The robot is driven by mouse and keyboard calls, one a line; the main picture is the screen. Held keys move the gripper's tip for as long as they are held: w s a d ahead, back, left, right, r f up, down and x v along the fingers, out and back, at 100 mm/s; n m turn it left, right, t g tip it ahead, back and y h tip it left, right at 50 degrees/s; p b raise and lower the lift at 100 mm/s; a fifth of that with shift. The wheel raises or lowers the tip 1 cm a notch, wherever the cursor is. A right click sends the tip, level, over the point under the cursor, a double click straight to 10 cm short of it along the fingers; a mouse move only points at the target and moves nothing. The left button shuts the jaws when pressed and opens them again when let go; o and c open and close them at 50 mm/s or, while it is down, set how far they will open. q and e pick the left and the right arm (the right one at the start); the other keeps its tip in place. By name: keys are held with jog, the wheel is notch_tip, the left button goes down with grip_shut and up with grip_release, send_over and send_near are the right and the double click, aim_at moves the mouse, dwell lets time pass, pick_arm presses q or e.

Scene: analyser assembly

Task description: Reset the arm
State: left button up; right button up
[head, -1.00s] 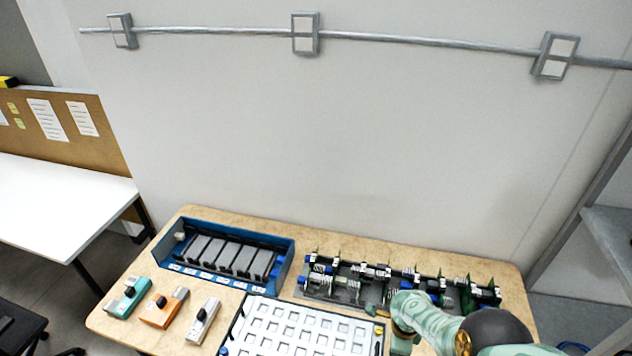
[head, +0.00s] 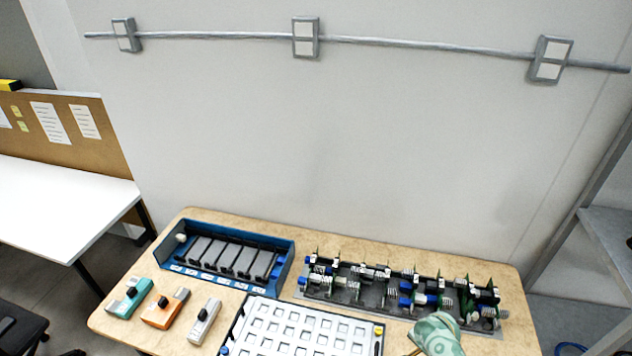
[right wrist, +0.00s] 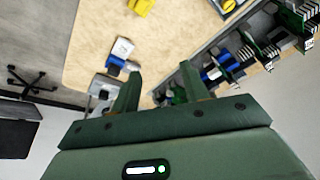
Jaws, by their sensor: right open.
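My right arm, pale green, shows at the lower right of the head view, in front of the board rack (head: 395,295). Its gripper is mostly cut off by the bottom edge there. In the right wrist view my right gripper (right wrist: 160,85) has its two dark green fingers spread apart, with nothing between them. Beyond the fingers are the wooden table top (right wrist: 180,35), a blue and white part (right wrist: 117,63) near the table edge, and the rack of green boards at the right. My left gripper is in neither view.
A blue bin (head: 167,258) with dark grey modules stands at the back left. A white tray (head: 262,338) with square pockets lies at the front middle. Teal (head: 128,298), orange (head: 164,308) and grey (head: 205,322) modules lie at the front left. A wall stands behind the table.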

jog(key=s+r+n+t+h, duration=0.1)
jog(key=s+r+n+t, duration=0.1)
jog(key=s+r+n, duration=0.55)
jog(key=s+d+r+n+t, duration=0.1)
jog(key=s+r+n, duration=0.3)
jog(key=r, duration=0.6)
jog(key=s+r+n+t+h, duration=0.1)
jog(key=s+r+n+t, duration=0.1)
jog(key=s+r+n, duration=0.5)
jog(key=s+a+f+m+g+y+b, duration=0.2)
jog(key=f+b, duration=0.7)
jog(key=f, duration=1.4)
jog(key=s+a+f+n+g+y+b, duration=0.2)
jog(key=f+b, duration=0.7)
jog(key=f, duration=1.4)
jog(key=s+f+m+g+b, duration=0.1)
jog(key=s+f+m+b, duration=0.1)
jog(key=s+f+b, duration=0.3)
jog(key=s+f+m+g+b, duration=0.1)
jog(key=s+f+b, duration=0.5)
jog(key=s+f, duration=0.7)
notch_tip(320, 180, down, 7)
jog(key=shift+a+r+m+g+y, duration=0.1)
jog(key=shift+a+m+g+y, duration=0.2)
jog(key=shift+m, duration=0.35)
